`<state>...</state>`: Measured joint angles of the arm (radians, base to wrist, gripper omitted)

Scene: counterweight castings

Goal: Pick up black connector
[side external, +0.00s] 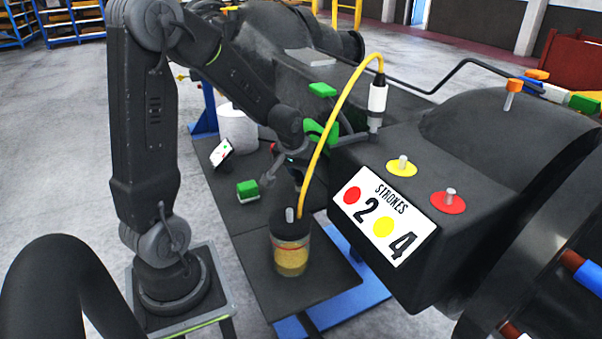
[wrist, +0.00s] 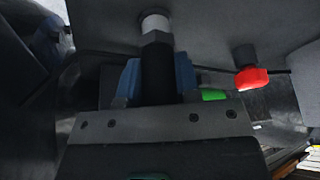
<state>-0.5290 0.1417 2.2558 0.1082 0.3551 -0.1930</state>
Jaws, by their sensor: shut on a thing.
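In the wrist view a black connector (wrist: 157,68) with a hexagonal section stands between the blue finger pads of my gripper (wrist: 158,76). The gripper is shut on it. A pale collar (wrist: 156,22) sits at the connector's far end, against a grey surface. I cannot tell whether the connector is still joined there. In the side external view my gripper (side external: 285,165) is beside the dark machine housing, behind the jar. The held connector cannot be made out in that view.
A jar (side external: 290,258) with yellow contents stands on the dark bench. A yellow cable (side external: 330,130) arches above it to a black-and-white plug (side external: 377,97). A white container (side external: 237,130) and a green block (side external: 248,191) are nearby. A red knob (wrist: 251,77) shows in the wrist view.

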